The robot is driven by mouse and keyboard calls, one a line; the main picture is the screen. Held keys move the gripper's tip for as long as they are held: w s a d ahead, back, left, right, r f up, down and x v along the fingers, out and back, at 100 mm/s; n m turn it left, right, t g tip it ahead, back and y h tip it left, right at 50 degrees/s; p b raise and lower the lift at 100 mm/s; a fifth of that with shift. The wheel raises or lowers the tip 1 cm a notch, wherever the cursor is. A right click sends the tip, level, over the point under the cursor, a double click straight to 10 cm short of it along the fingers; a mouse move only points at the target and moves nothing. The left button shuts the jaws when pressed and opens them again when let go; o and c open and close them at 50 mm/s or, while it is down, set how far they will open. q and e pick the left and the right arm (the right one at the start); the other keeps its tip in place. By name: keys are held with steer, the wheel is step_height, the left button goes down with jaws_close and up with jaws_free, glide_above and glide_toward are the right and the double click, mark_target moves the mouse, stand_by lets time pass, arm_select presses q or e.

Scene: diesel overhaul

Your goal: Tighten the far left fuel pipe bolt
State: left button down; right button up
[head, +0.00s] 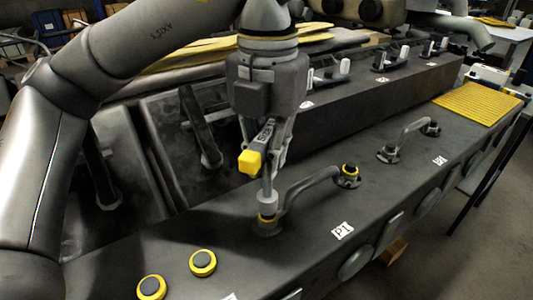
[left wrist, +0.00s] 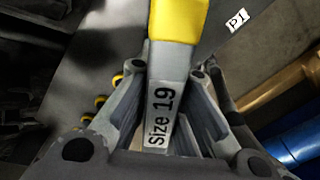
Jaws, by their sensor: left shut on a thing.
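My left gripper (head: 266,152) is shut on a grey tool with a yellow end (head: 250,162). In the left wrist view the tool (left wrist: 162,112) reads "Size 19" between the fingers. The pipe's other end has a yellow-ringed bolt (head: 349,170). My right gripper is not in view.
Two yellow-ringed round caps (head: 202,262) sit on the block's front left. A second pipe (head: 410,132) stands further right along the block. A yellow grated mat (head: 478,102) lies at the far right end. A raised dark ledge (head: 390,100) runs behind the pipes.

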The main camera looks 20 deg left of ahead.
arm_select(q)
steer(key=shift+f, duration=0.1)
steer(key=shift+f+b, duration=0.7)
